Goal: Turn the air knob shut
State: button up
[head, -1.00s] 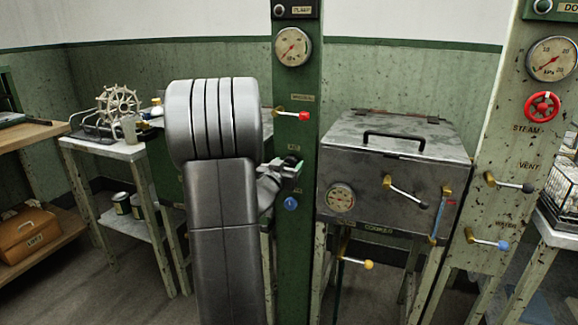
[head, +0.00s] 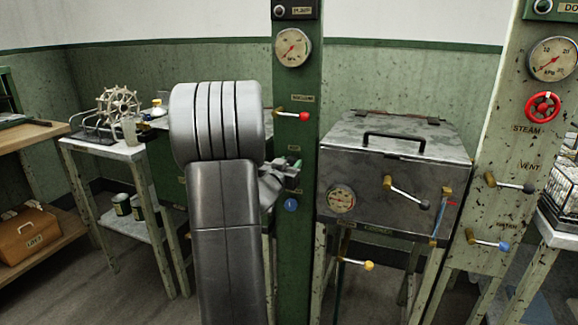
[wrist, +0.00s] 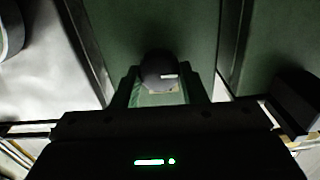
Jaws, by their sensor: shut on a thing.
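The air knob (wrist: 158,68) is a dark round knob with a pale mark on its face, on the green column (head: 300,240). In the wrist view it sits between the two fingers of my gripper (wrist: 160,84), which is shut on it. In the head view my gripper (head: 287,172) is at the column just under the small label. There my arm and the fingers hide most of the knob, so its turn angle is hard to read.
A red-tipped lever (head: 293,114) and a gauge (head: 292,47) are above on the column, and a blue knob (head: 291,204) is just below. A metal cooker (head: 390,180) with levers stands close on the right. A side table (head: 105,147) is on the left.

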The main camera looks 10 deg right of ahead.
jog(key=m+b, duration=0.2)
jog(key=m, duration=0.2)
jog(key=shift+d+f, duration=0.1)
jog(key=shift+f, duration=0.1)
jog(key=m+b, duration=0.3)
jog(key=m, duration=0.2)
jog(key=shift+s, duration=0.1)
jog(key=m+b, duration=0.2)
jog(key=m, duration=0.2)
jog(key=shift+f+b, duration=0.1)
jog(key=shift+b, duration=0.2)
jog(key=shift+m+b, duration=1)
jog(key=shift+m, duration=1.2)
jog(key=o, duration=1)
